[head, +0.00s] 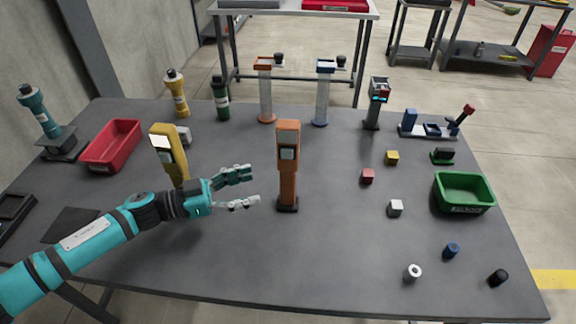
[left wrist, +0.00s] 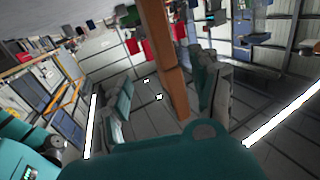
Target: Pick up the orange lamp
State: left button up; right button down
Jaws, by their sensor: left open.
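The orange lamp (head: 288,187) is an upright orange post with a lighter panel near its top and a black base, standing mid-table. In the left wrist view the orange lamp (left wrist: 166,62) shows as a tilted orange bar beyond and between the fingers. My left gripper (head: 254,187) is open and empty, just left of the lamp, with its fingers pointing toward the post. A gap shows between fingertips and post in the head view. My right gripper is not in view.
A similar yellow lamp (head: 180,167) stands behind my left gripper. A red bin (head: 110,145) is at the left and a green bin (head: 464,207) at the right. Dispensers (head: 322,95) line the back.

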aim_at(288, 174)
pick_arm(q)
jog(key=x, duration=0.3)
jog(key=p+x, duration=0.1)
jog(key=x, duration=0.6)
jog(key=shift+w+a+r+p, duration=0.1)
jog(key=shift+w+r+p, duration=0.15)
jog(key=shift+w+p, duration=0.05)
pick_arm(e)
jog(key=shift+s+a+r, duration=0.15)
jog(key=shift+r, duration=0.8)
pick_arm(q)
jog(key=c, duration=0.4)
grip_shut()
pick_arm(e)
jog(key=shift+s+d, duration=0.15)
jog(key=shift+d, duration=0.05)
